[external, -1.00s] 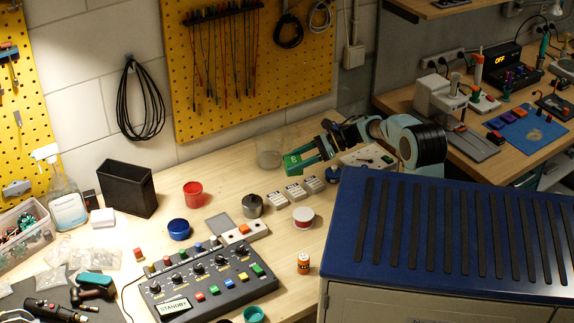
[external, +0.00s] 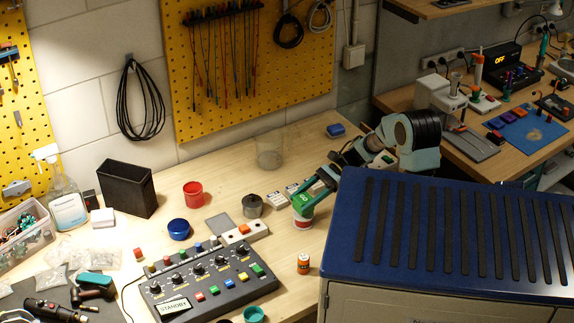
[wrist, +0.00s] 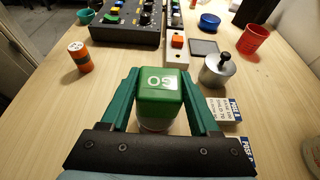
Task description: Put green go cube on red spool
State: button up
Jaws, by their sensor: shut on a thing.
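The green go cube (external: 302,204) is between the fingers of my gripper (external: 306,201), which is shut on it. In the wrist view my gripper (wrist: 163,92) grips the cube (wrist: 163,84) by its sides, with the "GO" lettering facing up. The red spool (external: 302,223), with its pale top, stands on the bench directly under the cube. In the wrist view a pale round part of the spool (wrist: 154,124) shows below the cube, mostly hidden by it. I cannot tell whether the cube touches the spool.
White labelled boxes (external: 275,199) and a grey weight with a knob (external: 252,206) stand left of my gripper. The button console (external: 205,278) and red cup (external: 193,195) are further left. A blue-topped cabinet (external: 440,235) is close on the right.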

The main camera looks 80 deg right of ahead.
jog(key=shift+f, duration=0.85)
jog(key=shift+f, duration=0.2)
jog(key=o, duration=1.4)
jog(key=shift+r, duration=0.1)
jog(key=shift+r, duration=0.1)
jog(key=shift+r, duration=0.15)
jog(key=b+v, duration=0.2)
jog(key=v, duration=1)
jog(key=shift+w, duration=0.1)
